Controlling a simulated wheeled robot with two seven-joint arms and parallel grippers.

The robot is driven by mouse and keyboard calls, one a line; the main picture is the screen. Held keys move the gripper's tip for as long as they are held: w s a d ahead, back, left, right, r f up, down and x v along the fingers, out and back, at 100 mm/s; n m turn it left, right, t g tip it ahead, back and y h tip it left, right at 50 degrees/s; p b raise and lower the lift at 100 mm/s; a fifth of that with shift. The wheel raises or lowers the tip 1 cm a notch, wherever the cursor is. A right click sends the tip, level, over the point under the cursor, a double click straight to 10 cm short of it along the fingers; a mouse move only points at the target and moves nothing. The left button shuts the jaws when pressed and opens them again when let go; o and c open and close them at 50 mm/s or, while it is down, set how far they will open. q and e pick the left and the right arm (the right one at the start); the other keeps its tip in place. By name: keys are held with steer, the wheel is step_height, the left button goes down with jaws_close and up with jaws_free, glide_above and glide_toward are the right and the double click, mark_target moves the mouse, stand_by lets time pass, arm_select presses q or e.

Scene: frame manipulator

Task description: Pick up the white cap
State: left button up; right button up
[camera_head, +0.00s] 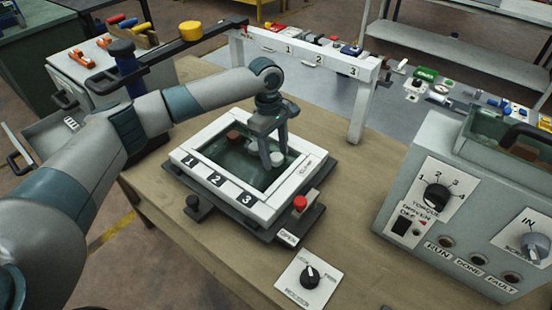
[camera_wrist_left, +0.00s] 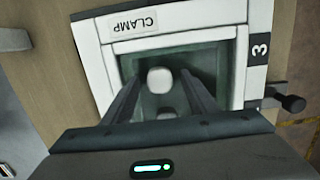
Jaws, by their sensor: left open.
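The white cap (camera_head: 277,159) lies inside the dark, recessed middle of the white frame (camera_head: 245,207), toward its right side. In the left wrist view, a white rounded piece that looks like the cap (camera_wrist_left: 160,80) shows between the fingertips, and a second pale piece (camera_wrist_left: 166,113) shows nearer the palm. My left gripper (camera_head: 273,152) points down into the frame, open, with its fingers on either side of the cap. I cannot tell whether they touch it. My right gripper is not in view.
A white gantry (camera_head: 310,55) with numbers stands behind. A grey control box (camera_head: 460,210) takes up the right. A brown block (camera_head: 233,135) is in the recess.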

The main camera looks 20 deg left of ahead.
mark_target(278, 159)
arm_select(q)
steer(key=shift+c, duration=0.7)
steer(key=c, duration=1)
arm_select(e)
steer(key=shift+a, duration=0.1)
arm_select(q)
steer(key=shift+r, duration=0.1)
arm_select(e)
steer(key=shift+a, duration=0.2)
